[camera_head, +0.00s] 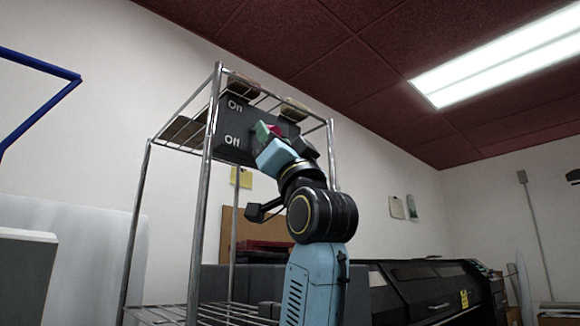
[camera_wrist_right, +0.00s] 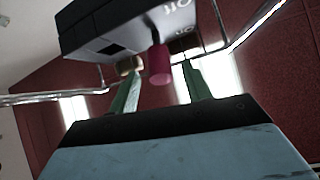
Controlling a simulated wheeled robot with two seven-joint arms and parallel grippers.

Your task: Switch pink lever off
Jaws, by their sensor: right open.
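A dark switch box (camera_head: 232,118) with white "On" above "Off" lettering is mounted up on a wire rack; the box also shows in the right wrist view (camera_wrist_right: 110,30). The pink lever (camera_wrist_right: 158,66) sticks out from the box face in the right wrist view. In the head view only a bit of pink (camera_head: 276,130) shows beside my gripper. My right gripper (camera_wrist_right: 162,70) is open, its green fingers on either side of the lever in the picture. I cannot tell whether they touch it. My left gripper is not in view.
The metal rack (camera_head: 204,200) has upright posts near my right arm and small items on its top shelf (camera_head: 294,108). A dark printer-like machine (camera_head: 425,285) stands at the lower right. A blue frame (camera_head: 45,68) is at the far left.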

